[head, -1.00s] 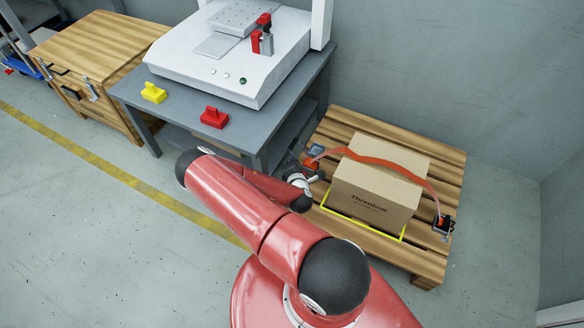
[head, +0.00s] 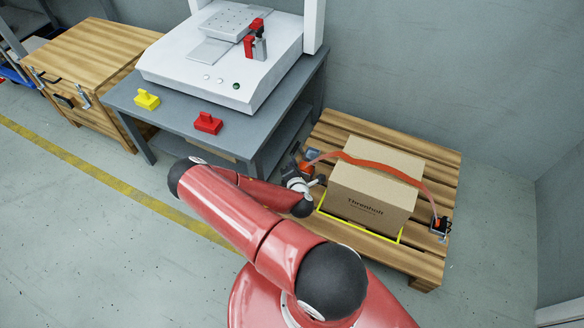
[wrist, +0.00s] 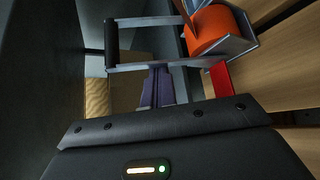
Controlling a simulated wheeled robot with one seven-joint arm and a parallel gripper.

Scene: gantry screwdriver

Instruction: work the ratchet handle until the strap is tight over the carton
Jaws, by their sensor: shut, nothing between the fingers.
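The carton (head: 372,196) stands on the pallet inside a yellow outline. The orange strap (head: 372,163) arches over it and looks slack, bowing above its top. The ratchet (head: 311,155) sits at the pallet's left side and is partly hidden by my gripper (head: 303,168). In the wrist view, the ratchet handle has a black grip (wrist: 112,42) at left, metal side bars, and an orange strap roll (wrist: 208,30) at right. My gripper (wrist: 157,86) is shut and empty, its fingertips close to the lower metal bar; contact cannot be told.
The strap's far end meets a black anchor (head: 440,226) at the pallet's right. A grey table (head: 178,112) with a white machine stands left of the pallet (head: 432,262), near my arm. A wooden cabinet (head: 82,55) is farther left. Open floor lies in front.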

